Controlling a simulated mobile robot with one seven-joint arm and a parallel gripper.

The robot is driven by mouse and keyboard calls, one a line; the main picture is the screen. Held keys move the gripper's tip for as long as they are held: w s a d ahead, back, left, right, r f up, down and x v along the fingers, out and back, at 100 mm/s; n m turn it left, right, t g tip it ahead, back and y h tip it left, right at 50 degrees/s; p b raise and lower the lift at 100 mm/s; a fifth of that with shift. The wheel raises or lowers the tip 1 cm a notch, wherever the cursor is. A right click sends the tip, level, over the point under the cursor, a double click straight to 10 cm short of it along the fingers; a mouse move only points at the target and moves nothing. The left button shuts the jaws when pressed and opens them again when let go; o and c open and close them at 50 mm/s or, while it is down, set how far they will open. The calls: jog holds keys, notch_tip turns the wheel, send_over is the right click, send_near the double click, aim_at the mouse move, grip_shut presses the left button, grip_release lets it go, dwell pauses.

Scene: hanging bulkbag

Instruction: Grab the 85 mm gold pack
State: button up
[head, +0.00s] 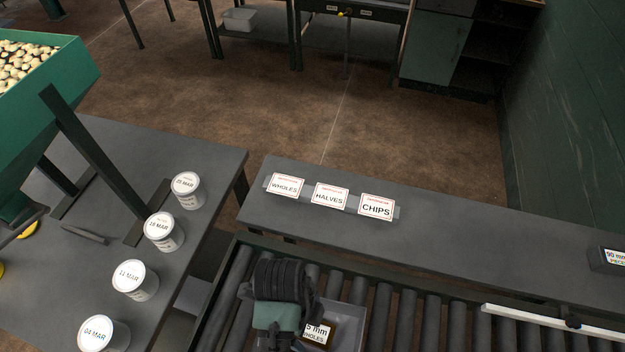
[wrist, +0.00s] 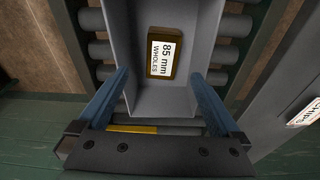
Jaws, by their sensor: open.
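The 85 mm gold pack (wrist: 174,53) lies in a grey tray (wrist: 204,40) in the wrist view. It is a dark gold block with a white label reading "85 mm WHOLES". In the head view the pack (head: 318,332) is partly hidden by my arm, with only part of its label showing. My gripper (wrist: 166,84) is open. Its two blue fingers stand apart on either side of the tray's near end in the wrist view, with the pack beyond them and nothing held. In the head view the fingers are hidden behind my wrist.
The tray sits on a roller conveyor (head: 405,318). Behind it a grey bench (head: 450,230) carries signs for wholes, halves and chips (head: 376,207). A dark box (head: 608,259) labelled 90 mm stands at right. Several dated white tubs (head: 164,232) stand on the left table. A white rail (head: 550,327) runs along the conveyor.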

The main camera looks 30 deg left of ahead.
aim_at(314, 331)
jog(key=shift+w+d+f+p, duration=0.1)
jog(key=shift+d+f, duration=0.1)
jog(key=shift+f, duration=1.3)
jog(key=shift+w+d+f+p, duration=0.1)
jog(key=shift+d+f+p, duration=0.1)
jog(key=shift+f, duration=1.25)
jog(key=shift+w+d+f+p, duration=0.1)
jog(key=shift+d+f, duration=0.1)
jog(key=shift+f, duration=1.3)
jog(key=shift+f, duration=0.2)
jog(key=c, duration=1.4)
jog(key=shift+c, duration=0.5)
jog(key=shift+r, duration=0.15)
